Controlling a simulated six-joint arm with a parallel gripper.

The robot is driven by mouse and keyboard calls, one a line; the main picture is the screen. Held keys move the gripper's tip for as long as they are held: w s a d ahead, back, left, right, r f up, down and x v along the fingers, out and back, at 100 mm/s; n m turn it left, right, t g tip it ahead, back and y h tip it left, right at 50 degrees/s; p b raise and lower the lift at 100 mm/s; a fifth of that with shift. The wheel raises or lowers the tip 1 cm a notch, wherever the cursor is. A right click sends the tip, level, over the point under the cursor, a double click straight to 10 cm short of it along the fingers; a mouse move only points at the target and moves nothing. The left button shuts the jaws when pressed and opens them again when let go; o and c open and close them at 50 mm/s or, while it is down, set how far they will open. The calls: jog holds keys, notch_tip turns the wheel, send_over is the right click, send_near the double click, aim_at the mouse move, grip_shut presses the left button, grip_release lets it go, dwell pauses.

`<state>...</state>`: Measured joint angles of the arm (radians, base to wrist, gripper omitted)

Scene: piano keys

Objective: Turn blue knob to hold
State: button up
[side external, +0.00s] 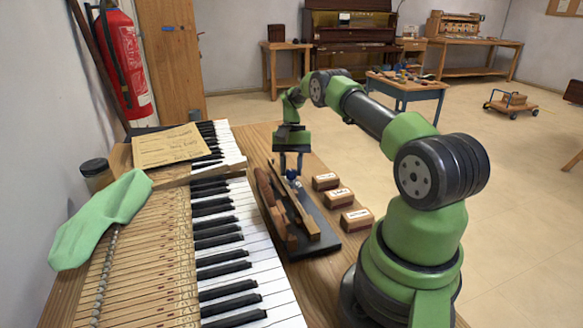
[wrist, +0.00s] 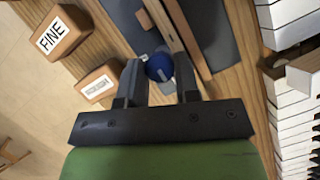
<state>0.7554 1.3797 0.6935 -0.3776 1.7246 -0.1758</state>
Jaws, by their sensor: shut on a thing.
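The blue knob (wrist: 159,66) is small and round with a pale line on its top. In the wrist view it sits between the two fingers of my gripper (wrist: 157,80), which is shut on it. In the side view my gripper (side external: 291,168) points straight down over the fixture's far end, and the blue knob (side external: 292,174) shows as a small spot between the fingertips. The knob is beside a wooden bar on a dark base (side external: 326,243). I cannot read any hold marking near the knob.
Three wooden blocks with white labels (side external: 340,198) stand right of the fixture; one block (wrist: 60,32) reads FINE. Piano keys (side external: 238,235) fill the left side, with a green cloth (side external: 100,220) and a paper tag (side external: 168,145) on top. A jar (side external: 97,173) stands behind.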

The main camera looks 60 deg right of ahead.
jog(key=o, duration=0.9)
jog(key=shift+w+d+r, duration=0.1)
jog(key=shift+r, duration=0.2)
jog(key=r, duration=0.9)
jog(key=shift+w+d+r, duration=0.1)
jog(key=shift+w+d, duration=0.05)
jog(key=shift+d, duration=0.25)
